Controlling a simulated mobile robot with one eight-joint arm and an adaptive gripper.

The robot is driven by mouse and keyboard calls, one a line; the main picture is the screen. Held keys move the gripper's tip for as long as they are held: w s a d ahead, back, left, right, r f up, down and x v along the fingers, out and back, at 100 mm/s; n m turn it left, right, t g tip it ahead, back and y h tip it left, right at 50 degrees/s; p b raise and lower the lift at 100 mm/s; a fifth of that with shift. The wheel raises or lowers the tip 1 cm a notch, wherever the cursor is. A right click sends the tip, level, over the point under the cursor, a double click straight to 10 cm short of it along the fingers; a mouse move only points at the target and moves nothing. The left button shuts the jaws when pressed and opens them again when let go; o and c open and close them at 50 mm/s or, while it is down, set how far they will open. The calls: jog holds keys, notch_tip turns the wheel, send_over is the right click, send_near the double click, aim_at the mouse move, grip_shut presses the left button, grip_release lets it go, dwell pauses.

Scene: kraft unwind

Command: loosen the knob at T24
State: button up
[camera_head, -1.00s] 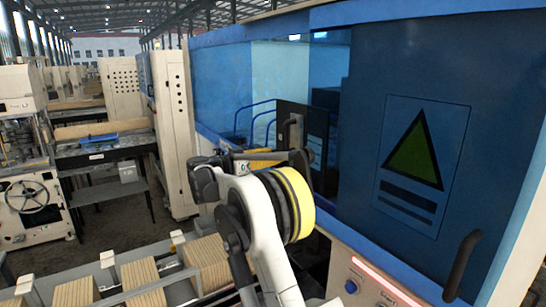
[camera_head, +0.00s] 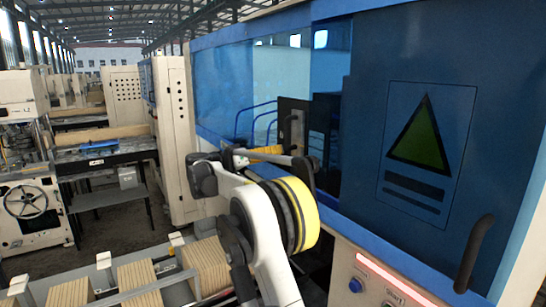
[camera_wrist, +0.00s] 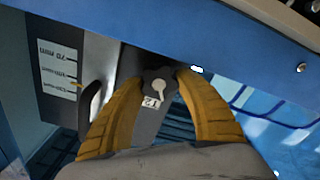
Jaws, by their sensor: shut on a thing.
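The knob (camera_wrist: 158,84) is a dark round head with a light grey key-shaped mark, on a dark bracket in the wrist view. A small white label (camera_wrist: 152,101) sits just below it; its text is tilted and I cannot read it fully. My gripper (camera_wrist: 160,80) has its two yellow ribbed fingers on either side of the knob, shut on it. In the head view, a bit of the yellow fingers of my gripper (camera_head: 264,151) shows at the blue machine's opening; the knob is hidden there.
A blue beam (camera_wrist: 220,48) crosses close above the fingers in the wrist view. A scale plate (camera_wrist: 58,70) stands at left. In the head view, a blue door (camera_head: 420,130) with a dark handle (camera_head: 474,253) is at right, and a conveyor with brown stacks (camera_head: 137,276) at lower left.

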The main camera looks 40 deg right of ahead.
jog(key=shift+r, duration=0.1)
dwell(0.3)
jog(key=o, duration=1.2)
jog(key=shift+c, duration=0.2)
jog(key=shift+o, duration=0.4)
jog(key=shift+d, duration=0.2)
jog(key=shift+a, duration=0.2)
jog(key=a, duration=1.1)
jog(key=shift+w+a, duration=0.35)
